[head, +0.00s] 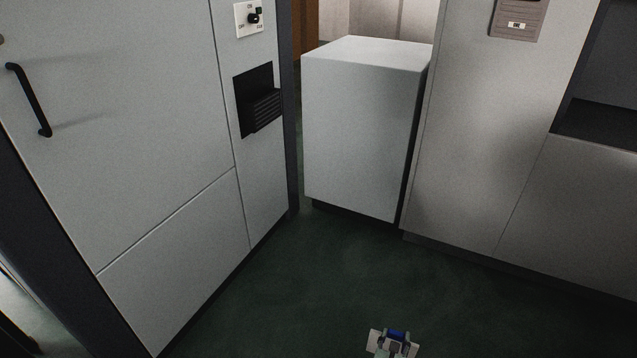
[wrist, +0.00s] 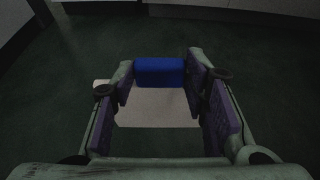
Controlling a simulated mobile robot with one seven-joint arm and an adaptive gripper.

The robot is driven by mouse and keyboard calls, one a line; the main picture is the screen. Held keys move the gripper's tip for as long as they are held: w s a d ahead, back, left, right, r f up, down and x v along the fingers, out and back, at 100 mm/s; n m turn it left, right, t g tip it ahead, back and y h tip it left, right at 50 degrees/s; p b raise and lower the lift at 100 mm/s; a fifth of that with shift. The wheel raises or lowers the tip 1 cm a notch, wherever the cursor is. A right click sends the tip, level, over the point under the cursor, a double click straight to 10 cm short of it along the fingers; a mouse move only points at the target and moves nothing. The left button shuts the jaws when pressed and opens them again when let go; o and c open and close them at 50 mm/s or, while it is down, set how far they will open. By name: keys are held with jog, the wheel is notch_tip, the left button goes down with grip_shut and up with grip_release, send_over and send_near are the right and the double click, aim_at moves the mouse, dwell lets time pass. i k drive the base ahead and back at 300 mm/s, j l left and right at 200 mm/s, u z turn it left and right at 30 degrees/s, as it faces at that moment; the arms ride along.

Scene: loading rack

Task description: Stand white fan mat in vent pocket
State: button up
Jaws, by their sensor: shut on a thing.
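The white fan mat (wrist: 150,108) is a flat white piece with a blue block (wrist: 160,72) at it, in the wrist view. My gripper (wrist: 160,80) has its fingers on both sides of the blue block and is shut on the mat by it. In the head view my gripper (head: 393,346) is at the bottom edge, over the floor, with white corners of the mat (head: 375,340) showing. A dark recess with black slats (head: 258,102), apparently the vent pocket, is in the left cabinet's front. My gripper is well apart from it.
The left cabinet (head: 120,120) has a black handle (head: 30,100) and a knob panel (head: 252,18). A white box-shaped unit (head: 360,120) stands at the back. A grey cabinet (head: 480,130) with a dark opening (head: 605,80) is at right. The green floor (head: 300,290) between is clear.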

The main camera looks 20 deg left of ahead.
aim_at(261, 121)
jog(key=i+l+u, duration=0.1)
jog(key=i+u, duration=0.25)
jog(key=i, duration=0.15)
jog(key=i+l+u, duration=0.4)
jog(key=i+j, duration=0.1)
